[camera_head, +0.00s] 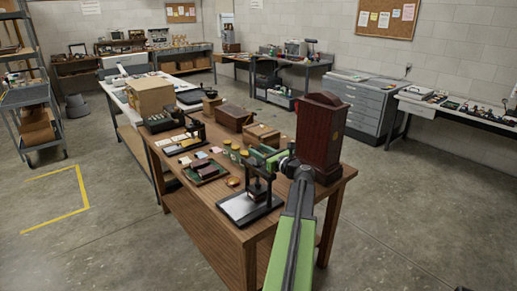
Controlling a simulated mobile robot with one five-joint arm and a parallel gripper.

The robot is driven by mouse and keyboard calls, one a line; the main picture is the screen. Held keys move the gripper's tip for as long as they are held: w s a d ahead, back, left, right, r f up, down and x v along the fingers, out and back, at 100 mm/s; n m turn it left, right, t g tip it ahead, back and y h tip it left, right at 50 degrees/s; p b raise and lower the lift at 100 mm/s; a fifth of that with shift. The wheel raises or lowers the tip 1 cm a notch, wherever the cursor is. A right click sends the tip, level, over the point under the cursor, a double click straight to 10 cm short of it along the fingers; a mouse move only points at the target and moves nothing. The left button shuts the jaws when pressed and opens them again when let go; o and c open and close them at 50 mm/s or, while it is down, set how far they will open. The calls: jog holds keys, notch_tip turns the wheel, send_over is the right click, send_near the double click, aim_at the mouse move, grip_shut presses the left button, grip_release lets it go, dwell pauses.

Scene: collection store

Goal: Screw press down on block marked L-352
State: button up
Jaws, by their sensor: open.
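A small black press (259,188) with an upright frame stands on a pale flat base (237,208) at the near edge of the wooden table (205,225). I take it for the screw press. No marking L-352 can be read, and I cannot make out a block under the press. My arm reaches up from the bottom of the view, right of the press. My gripper (259,157) is over the table, just behind the press's top, pointing left. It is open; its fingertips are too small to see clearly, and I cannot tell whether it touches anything.
A tall dark red wooden case (322,135) stands close right of my wrist. A green tray (206,172) with dark blocks lies left of the press. Small jars (235,152), a brown box (234,118) and a cardboard box (150,95) stand behind.

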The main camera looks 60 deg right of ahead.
jog(key=shift+x, duration=0.95)
grip_shut()
